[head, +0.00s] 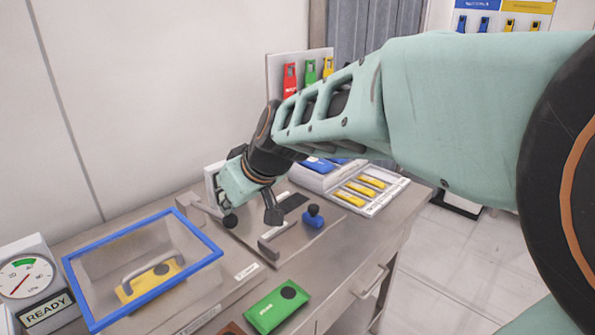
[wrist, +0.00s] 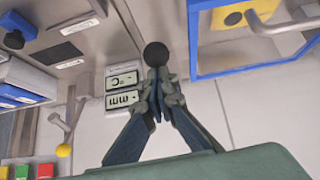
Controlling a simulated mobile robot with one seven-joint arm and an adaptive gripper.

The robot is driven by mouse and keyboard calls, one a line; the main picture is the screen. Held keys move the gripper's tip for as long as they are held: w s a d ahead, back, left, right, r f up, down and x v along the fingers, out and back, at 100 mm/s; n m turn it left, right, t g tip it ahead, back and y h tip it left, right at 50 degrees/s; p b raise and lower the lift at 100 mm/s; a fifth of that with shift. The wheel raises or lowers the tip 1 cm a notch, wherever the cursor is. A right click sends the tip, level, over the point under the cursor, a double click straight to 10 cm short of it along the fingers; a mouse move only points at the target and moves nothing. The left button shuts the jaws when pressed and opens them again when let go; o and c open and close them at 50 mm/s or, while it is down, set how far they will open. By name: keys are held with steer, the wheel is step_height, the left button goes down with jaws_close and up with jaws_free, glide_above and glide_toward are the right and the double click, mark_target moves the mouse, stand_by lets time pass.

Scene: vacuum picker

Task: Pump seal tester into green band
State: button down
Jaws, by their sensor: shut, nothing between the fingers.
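The seal tester's round gauge (head: 24,277) stands at the far left of the head view, with a green band at the top of its dial. Its red needle points low and left, outside that band. A READY sign (head: 46,308) sits below. The blue-framed clear lid (head: 143,262) covers a chamber with a yellow pack (head: 150,280) inside. My gripper (wrist: 157,92) is shut and empty. A black ball knob (wrist: 155,54) shows just beyond its fingertips; I cannot tell whether they touch. In the head view the knob (head: 230,222) is below my gripper's body, and the fingertips are hard to make out.
A green pack (head: 276,306) lies at the bench's front edge. A blue black-topped block (head: 313,217) stands right of my gripper. A white tray (head: 372,190) holds yellow packs behind it. Red, green and yellow tags (head: 310,72) hang at the back.

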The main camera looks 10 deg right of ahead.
mark_target(234, 222)
steer(key=shift+s+d+f+t+y+b, duration=0.1)
steer(key=shift+s+f+t+y+b, duration=0.25)
steer(key=shift+b, duration=1.25)
steer(key=shift+s+d+f+t+y+b, duration=0.2)
steer(key=shift+f+b, duration=0.35)
steer(key=shift+b, duration=1)
steer(key=f+b, duration=0.1)
steer(key=b, duration=0.2)
steer(key=shift+s+f, duration=0.15)
steer(key=shift+f, duration=0.1)
steer(key=shift+t, duration=0.55)
steer(key=shift+s+d+f+b, duration=0.15)
steer(key=shift+f+b, duration=0.55)
steer(key=shift+b, duration=0.85)
steer(key=shift+s+d+f+b, duration=0.15)
steer(key=shift+f+b, duration=0.5)
steer(key=shift+b, duration=0.85)
steer(key=shift+s+d+f+b, duration=0.15)
steer(key=shift+f+b, duration=0.55)
steer(key=shift+b, duration=0.85)
steer(key=shift+a+f, duration=0.1)
